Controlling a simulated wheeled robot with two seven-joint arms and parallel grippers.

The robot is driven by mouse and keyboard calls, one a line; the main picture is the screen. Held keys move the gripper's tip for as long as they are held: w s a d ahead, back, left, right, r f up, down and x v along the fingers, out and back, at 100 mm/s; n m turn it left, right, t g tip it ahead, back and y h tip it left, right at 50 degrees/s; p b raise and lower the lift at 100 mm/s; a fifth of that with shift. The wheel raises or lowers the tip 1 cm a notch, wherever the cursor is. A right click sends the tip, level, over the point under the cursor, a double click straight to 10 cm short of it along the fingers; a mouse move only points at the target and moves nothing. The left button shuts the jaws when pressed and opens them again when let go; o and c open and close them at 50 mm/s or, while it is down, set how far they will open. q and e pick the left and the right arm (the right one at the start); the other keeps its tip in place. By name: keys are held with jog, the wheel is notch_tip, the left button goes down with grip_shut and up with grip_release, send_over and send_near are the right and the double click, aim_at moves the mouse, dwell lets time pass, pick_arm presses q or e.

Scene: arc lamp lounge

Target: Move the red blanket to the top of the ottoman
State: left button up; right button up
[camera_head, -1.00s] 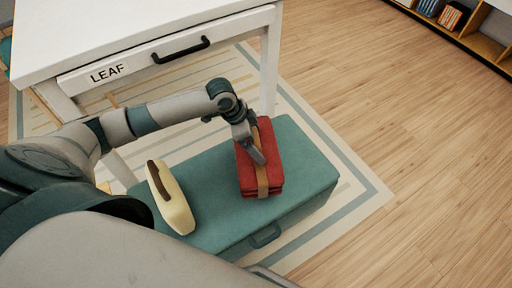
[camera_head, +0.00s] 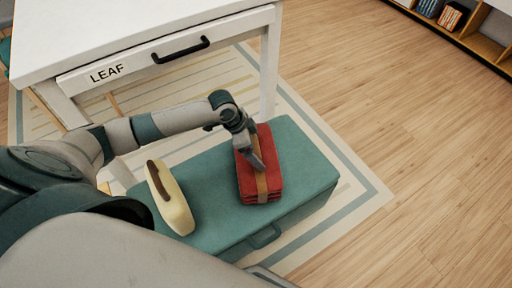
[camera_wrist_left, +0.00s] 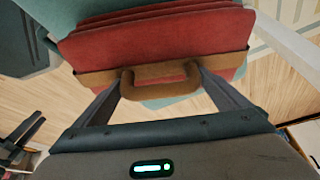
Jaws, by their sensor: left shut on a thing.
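The folded red blanket (camera_head: 247,182) has a tan strap with a handle, and it appears over the right part of the teal ottoman's top (camera_head: 300,165). My left gripper (camera_head: 258,164) reaches it from above and is shut on the strap handle. In the left wrist view the blanket (camera_wrist_left: 150,42) fills the upper middle, with the handle (camera_wrist_left: 160,80) between the two fingers. I cannot tell whether its underside touches the ottoman. My right gripper is not in view.
A white table with a drawer marked LEAF (camera_head: 120,68) stands behind. A striped rug (camera_head: 350,195) lies beneath. The wooden floor to the right is clear, with a bookshelf (camera_head: 485,35) at the far right.

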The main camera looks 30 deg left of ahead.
pick_arm(q)
jog(key=shift+w, duration=0.1)
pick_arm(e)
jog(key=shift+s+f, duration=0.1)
pick_arm(q)
jog(key=o, duration=1.7)
jog(key=shift+f, duration=0.1)
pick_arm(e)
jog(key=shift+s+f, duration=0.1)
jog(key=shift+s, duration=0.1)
pick_arm(q)
jog(key=shift+a+r, duration=0.15)
jog(key=shift+r, duration=0.4)
jog(key=shift+p+v, duration=0.5)
jog(key=shift+v, duration=5.1)
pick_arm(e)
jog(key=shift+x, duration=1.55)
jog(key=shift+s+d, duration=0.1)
